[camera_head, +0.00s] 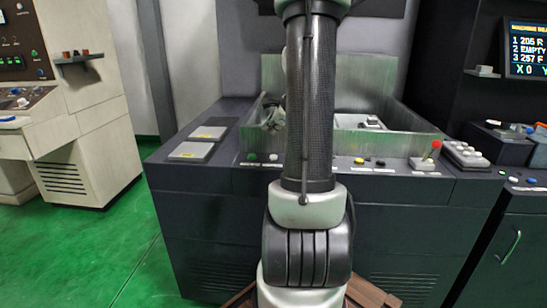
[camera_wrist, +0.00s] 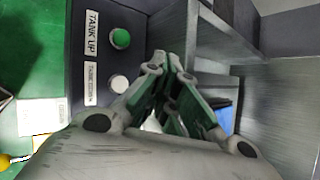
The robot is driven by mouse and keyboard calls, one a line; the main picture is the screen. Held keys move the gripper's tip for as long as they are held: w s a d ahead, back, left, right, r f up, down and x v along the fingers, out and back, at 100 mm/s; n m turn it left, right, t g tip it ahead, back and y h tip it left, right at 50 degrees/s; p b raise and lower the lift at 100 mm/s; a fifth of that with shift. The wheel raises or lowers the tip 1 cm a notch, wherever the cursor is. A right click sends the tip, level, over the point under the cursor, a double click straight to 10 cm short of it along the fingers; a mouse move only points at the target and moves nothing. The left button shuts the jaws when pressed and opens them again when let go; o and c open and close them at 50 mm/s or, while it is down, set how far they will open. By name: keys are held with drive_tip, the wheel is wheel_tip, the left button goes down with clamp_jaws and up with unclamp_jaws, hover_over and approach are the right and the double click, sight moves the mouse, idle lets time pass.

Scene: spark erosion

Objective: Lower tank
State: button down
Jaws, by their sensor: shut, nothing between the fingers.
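The tank (camera_head: 400,143) has grey metal walls raised above the dark machine cabinet. In the wrist view its wall (camera_wrist: 280,95) is at right. A dark panel carries a green button (camera_wrist: 120,38) labelled TANK UP and a white button (camera_wrist: 119,84) whose label (camera_wrist: 90,84) is blurred and seems to read TANK DOWN. In the head view the green button (camera_head: 252,157) and white button (camera_head: 273,157) sit left of my arm. My gripper (camera_wrist: 172,62) is shut and empty, its tips right of both buttons in the wrist picture. My arm hides part of the tank.
More controls line the cabinet's front, including a yellow button (camera_head: 359,161) and a red-knobbed lever (camera_head: 436,145). A keypad (camera_head: 465,154) stands at right. A screen (camera_head: 525,48) hangs at far right. Green floor (camera_head: 100,235) is clear at left, before a beige machine (camera_head: 90,120).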

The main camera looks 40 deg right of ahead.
drive_tip(key=shift+f, duration=3.4)
drive_tip(key=shift+f, duration=0.4)
